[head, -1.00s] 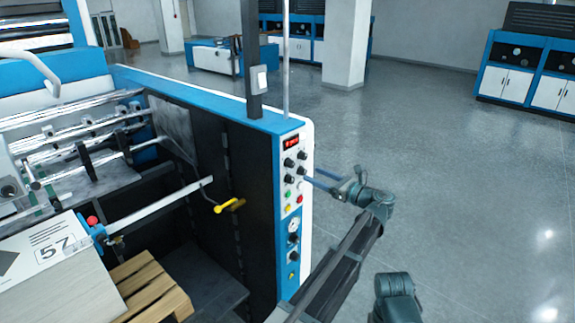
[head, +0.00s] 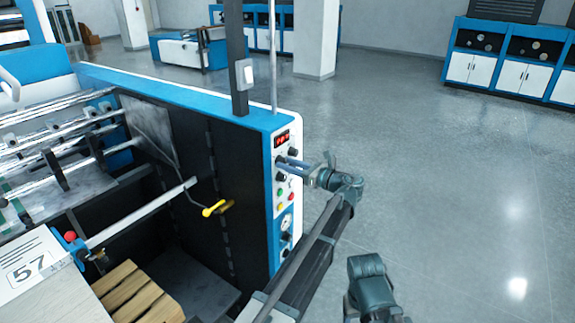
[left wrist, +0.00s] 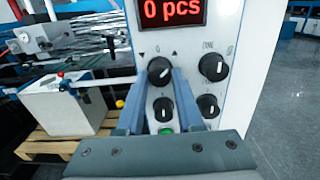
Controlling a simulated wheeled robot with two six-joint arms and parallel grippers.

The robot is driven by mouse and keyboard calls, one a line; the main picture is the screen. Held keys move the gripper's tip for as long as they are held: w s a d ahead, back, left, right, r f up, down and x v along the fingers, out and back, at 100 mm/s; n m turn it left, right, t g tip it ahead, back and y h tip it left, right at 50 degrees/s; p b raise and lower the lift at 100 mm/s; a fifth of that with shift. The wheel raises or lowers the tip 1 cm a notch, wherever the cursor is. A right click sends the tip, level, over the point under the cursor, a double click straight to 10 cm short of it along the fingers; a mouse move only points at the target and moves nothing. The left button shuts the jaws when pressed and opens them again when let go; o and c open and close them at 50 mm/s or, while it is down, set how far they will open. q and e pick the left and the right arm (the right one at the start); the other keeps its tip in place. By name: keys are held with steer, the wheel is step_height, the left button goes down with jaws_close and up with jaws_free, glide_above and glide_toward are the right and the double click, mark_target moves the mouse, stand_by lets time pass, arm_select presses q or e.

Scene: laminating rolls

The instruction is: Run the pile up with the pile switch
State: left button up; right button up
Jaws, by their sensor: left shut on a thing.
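The control panel (head: 271,205) stands on the end of the blue-and-white machine. Its red display (left wrist: 173,11) reads "0 pcs" in the left wrist view. Below the display, a black knob (left wrist: 160,70) with a white mark and small arrows above it sits between the fingertips of my left gripper (left wrist: 158,76). My left gripper also shows at the panel in the head view (head: 287,163), shut on this knob. The pile (head: 40,285), topped by a sheet marked 57, is at lower left.
More black knobs (left wrist: 214,67) and a green button (left wrist: 166,130) are close by on the panel. A yellow-handled lever (head: 214,208) is on the dark side wall. Open floor lies right of the panel.

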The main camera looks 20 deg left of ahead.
arm_select(q)
jaws_close()
steer(key=shift+n, duration=4.4)
steer(key=o, duration=0.7)
jaws_free()
